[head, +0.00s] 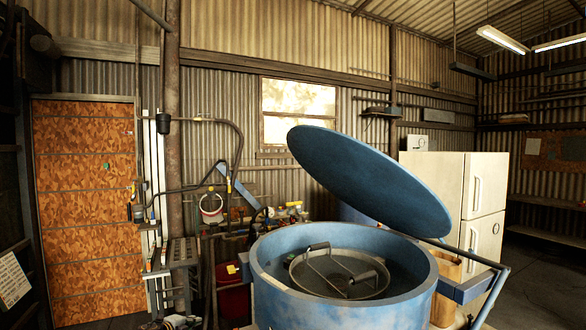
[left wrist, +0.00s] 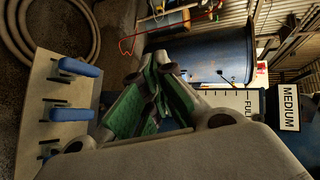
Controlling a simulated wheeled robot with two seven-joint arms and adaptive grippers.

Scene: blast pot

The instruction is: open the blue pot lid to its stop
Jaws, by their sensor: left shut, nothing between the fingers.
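The blue pot (head: 345,300) stands at the bottom centre of the head view. Its round blue lid (head: 370,180) is tilted up, high at the left and low at the right, clear of most of the rim. Inside the pot sits a round metal insert (head: 340,275) with a handle. My left gripper (left wrist: 158,72) fills the middle of the left wrist view, its green-padded fingers shut and empty. A blue drum-shaped body (left wrist: 205,55) lies beyond the fingertips, apart from them as far as I can tell. My right gripper is in neither view.
A blue tubular bar (head: 490,295) stands at the pot's right, near a white cabinet (head: 470,190). A red bucket (head: 233,292) is left of the pot. A coiled hose (left wrist: 85,45) and a panel with blue handles (left wrist: 75,68) show in the wrist view.

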